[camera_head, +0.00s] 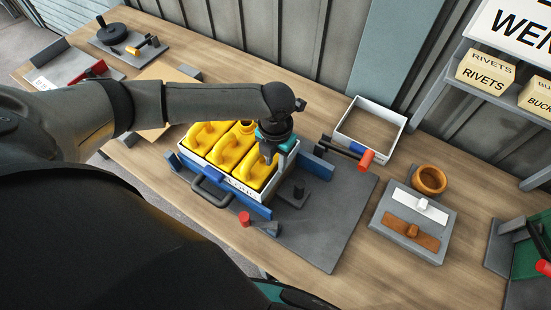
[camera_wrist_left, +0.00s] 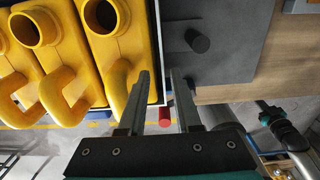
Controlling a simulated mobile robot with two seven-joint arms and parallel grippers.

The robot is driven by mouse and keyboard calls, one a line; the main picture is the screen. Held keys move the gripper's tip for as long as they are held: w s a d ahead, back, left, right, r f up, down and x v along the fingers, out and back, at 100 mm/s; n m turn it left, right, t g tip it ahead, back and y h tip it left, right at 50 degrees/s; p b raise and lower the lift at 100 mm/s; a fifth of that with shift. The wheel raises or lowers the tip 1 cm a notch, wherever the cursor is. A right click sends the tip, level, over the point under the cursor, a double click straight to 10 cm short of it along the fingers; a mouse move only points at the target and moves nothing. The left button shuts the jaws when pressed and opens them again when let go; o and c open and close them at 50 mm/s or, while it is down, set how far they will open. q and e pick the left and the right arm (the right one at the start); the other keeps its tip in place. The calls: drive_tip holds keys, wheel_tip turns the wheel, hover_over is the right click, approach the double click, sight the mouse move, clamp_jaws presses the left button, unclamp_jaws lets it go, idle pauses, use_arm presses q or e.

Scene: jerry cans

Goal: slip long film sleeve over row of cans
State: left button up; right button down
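A row of yellow jerry cans (camera_head: 232,148) stands close together in a light, open-topped rectangular surround at the middle of the bench. I cannot tell whether this surround is a film sleeve or a tray wall; no loose film sleeve is clearly seen. My left gripper (camera_head: 267,157) points down at the right end of the row. In the left wrist view its two fingers (camera_wrist_left: 160,80) are apart with a gap between them, beside the nearest can's handle (camera_wrist_left: 122,80). The surround's thin edge (camera_wrist_left: 158,45) runs into that gap. My right gripper is not seen.
Blue bars with red-ended clamps (camera_head: 366,160) flank the cans on a grey plate (camera_head: 335,225). A white open frame (camera_head: 398,122) stands behind right. A wooden bowl (camera_head: 430,180) and a grey block (camera_head: 437,250) with two handled pads lie further right.

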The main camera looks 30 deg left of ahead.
use_arm(q)
wheel_tip(320, 180, up, 15)
drive_tip(key=shift+f, duration=0.15)
